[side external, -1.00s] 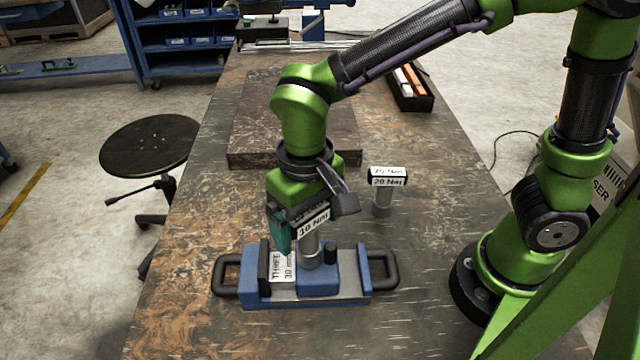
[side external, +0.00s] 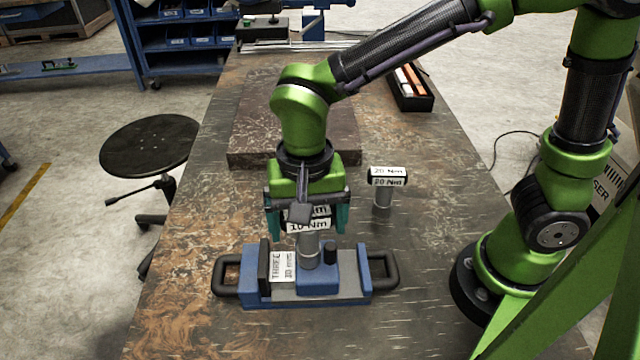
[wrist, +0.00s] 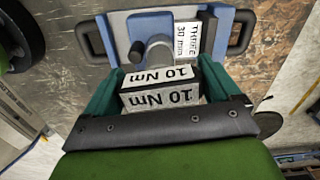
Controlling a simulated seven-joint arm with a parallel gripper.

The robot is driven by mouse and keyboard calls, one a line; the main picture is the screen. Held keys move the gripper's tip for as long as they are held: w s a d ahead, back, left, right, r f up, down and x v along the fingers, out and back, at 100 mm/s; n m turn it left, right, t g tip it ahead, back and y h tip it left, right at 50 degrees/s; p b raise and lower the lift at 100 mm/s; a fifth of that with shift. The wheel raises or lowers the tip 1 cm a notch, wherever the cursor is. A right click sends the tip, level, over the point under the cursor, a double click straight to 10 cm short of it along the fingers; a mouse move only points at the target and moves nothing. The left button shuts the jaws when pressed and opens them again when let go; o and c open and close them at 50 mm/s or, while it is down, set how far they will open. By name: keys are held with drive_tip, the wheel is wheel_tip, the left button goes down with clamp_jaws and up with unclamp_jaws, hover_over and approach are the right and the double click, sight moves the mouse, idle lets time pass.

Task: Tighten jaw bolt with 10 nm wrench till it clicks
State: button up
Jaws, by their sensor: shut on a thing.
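My gripper (side external: 308,218) is shut on the head of the 10 Nm wrench (side external: 308,224), its teal fingers on either side. In the wrist view the wrench head (wrist: 160,90) sits between my two fingers with its "10 Nm" labels showing. The wrench's grey shaft (side external: 308,250) stands upright on the blue vise jaw (side external: 318,280), so the jaw bolt under it is hidden. The blue vise (side external: 350,300) lies on the table with a black handle at each end.
A 20 Nm wrench (side external: 387,180) stands upright on the table (side external: 190,300), behind and right of the vise. A dark plate (side external: 245,130) lies behind my gripper. A black tray (side external: 412,100) with orange and white pieces is further back. A round stool (side external: 150,145) stands off the table's left side.

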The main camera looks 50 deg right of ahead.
drive_tip(key=shift+m, duration=0.7)
drive_tip(key=shift+r+n, duration=0.1)
drive_tip(key=shift+n, duration=0.4)
drive_tip(key=shift+r, duration=2.95)
drive_tip(key=shift+d, duration=0.1)
